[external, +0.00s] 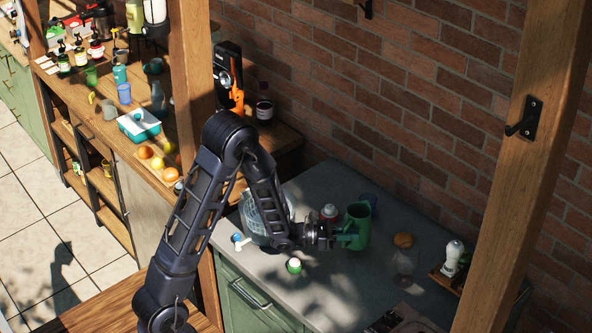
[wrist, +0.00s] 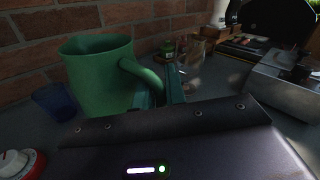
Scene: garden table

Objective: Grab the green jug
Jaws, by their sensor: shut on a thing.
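The green jug (external: 357,224) is upright at the grey counter, near the brick wall, in the external view. In the wrist view the jug (wrist: 97,75) fills the upper left, with its curved handle on the right side. My gripper (external: 345,236) reaches it from the left. In the wrist view the gripper's fingers (wrist: 160,96) are at the handle and shut on it. Whether the jug's base touches the counter I cannot tell. The lower part of the jug is hidden behind my gripper in the wrist view.
A blue cup (wrist: 54,102) stands close beside the jug. A red-and-white round thing (wrist: 20,165) is at the wrist view's lower left. A wooden post (external: 522,150) stands at right.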

